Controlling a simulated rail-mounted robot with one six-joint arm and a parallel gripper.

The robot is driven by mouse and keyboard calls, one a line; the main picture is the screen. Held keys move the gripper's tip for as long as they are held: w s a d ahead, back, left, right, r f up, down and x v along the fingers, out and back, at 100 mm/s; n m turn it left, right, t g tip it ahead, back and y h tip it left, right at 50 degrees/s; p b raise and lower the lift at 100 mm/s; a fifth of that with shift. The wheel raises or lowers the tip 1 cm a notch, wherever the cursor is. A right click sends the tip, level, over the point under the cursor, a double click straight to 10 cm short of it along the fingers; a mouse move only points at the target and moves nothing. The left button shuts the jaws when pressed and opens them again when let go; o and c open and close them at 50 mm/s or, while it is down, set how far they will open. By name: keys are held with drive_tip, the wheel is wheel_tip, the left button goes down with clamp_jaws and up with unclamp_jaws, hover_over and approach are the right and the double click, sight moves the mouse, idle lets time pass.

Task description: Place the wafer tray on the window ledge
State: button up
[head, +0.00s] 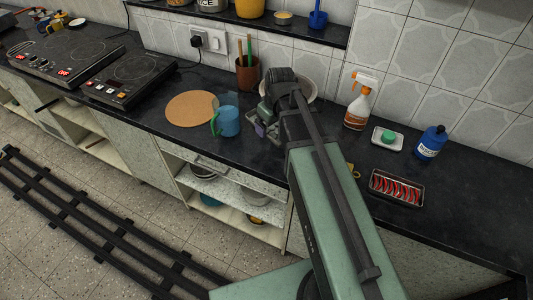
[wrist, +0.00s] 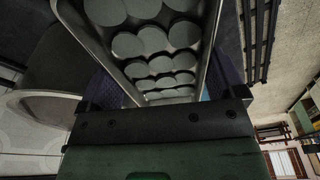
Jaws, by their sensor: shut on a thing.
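The wafer tray (wrist: 208,45) is a metal tray with rows of round grey discs in it. It fills the upper middle of the wrist view. My gripper (wrist: 165,88) is shut on it, with a dark purple pad at each side. In the head view my gripper (head: 262,122) is over the dark counter, right of the blue mug, mostly hidden by my arm. Only a small grey part of the tray (head: 272,133) shows there. A dark ledge (head: 275,24) runs along the tiled wall at the top of the head view.
The ledge holds a yellow pot (head: 250,8), a small bowl (head: 283,18) and a blue thing (head: 318,18). On the counter are a blue mug (head: 227,121), a utensil cup (head: 248,74), a large bowl (head: 310,88), a spray bottle (head: 358,105) and a tray of red slices (head: 397,188).

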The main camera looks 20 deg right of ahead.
sight(271, 150)
wheel_tip(271, 150, down, 11)
drive_tip(key=b, duration=0.8)
drive_tip(key=shift+r, duration=0.2)
drive_tip(key=shift+f, duration=0.1)
drive_tip(key=o, duration=0.6)
drive_tip(key=shift+f, duration=0.1)
drive_tip(key=shift+o, duration=0.8)
drive_tip(key=r+p, duration=0.4)
drive_tip(key=s+r+p, duration=0.1)
drive_tip(key=r+p, duration=0.7)
drive_tip(key=shift+s+d+r, duration=0.3)
drive_tip(key=shift+s+d, duration=0.05)
drive_tip(key=s+a+m+g, duration=0.1)
drive_tip(key=s+a+m, duration=0.3)
drive_tip(key=s, duration=0.6)
drive_tip(key=shift+a+f+m+g+h, duration=0.3)
drive_tip(key=shift+a+m+h, duration=0.1)
drive_tip(key=shift+a, duration=0.45)
